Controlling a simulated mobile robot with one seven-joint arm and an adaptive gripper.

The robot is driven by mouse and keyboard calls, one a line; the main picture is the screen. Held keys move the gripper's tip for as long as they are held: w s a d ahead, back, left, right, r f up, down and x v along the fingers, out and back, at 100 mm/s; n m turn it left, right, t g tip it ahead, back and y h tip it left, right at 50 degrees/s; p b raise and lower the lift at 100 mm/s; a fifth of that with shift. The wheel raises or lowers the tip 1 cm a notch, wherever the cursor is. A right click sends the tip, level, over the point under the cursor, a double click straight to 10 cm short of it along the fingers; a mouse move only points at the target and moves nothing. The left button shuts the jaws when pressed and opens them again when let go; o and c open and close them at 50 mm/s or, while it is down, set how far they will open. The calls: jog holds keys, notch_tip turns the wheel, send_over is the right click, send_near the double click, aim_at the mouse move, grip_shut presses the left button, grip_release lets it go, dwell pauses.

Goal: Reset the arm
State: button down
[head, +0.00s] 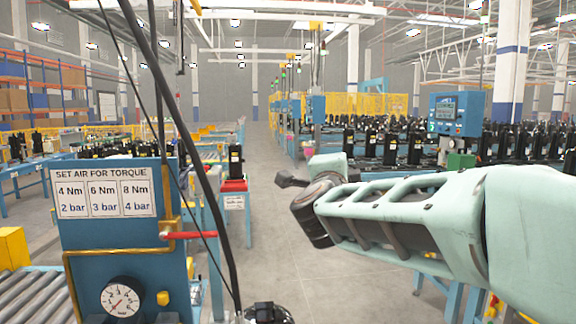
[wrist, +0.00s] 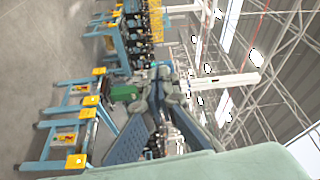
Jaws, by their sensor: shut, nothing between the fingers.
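My arm (head: 400,210), pale green with dark parts in its open frame, reaches in from the right edge of the head view. It extends leftward, roughly level, above the aisle floor. Its dark far end is left of the picture's middle, and the gripper is not clearly made out there. In the wrist view, my gripper (wrist: 164,84) shows its blue-grey fingers coming together in the middle. It is shut and empty. The wrist view is tilted sideways, with the roof on the right and the floor on the left.
A blue panel (head: 110,225) with a torque sign, gauge and red-handled valve stands close at the left. Roller conveyor (head: 35,297) lies beside it. Benches with black units line the right, behind my arm. The grey aisle floor (head: 285,250) is clear in the middle.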

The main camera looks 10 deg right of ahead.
jog(key=s+a+f+n+g+y+p, duration=0.1)
jog(key=s+a+f+n+g+y, duration=0.1)
jog(key=s+a+f+n+y, duration=0.45)
jog(key=s+a+f+n+g+y+p, duration=0.2)
jog(key=s+a+f+n+y, duration=0.2)
jog(key=s+a+n, duration=0.35)
jog(key=s+d+f+n+g+h, duration=0.1)
jog(key=s+f+n+g, duration=0.2)
jog(key=s+f, duration=0.3)
jog(key=s+d+f+n+g+h+p, duration=0.1)
jog(key=s+d+f+n+g+h, duration=0.1)
jog(key=s+f+n+g, duration=0.2)
jog(key=s+f, duration=0.3)
jog(key=s, duration=0.3)
jog(key=shift+d, duration=0.3)
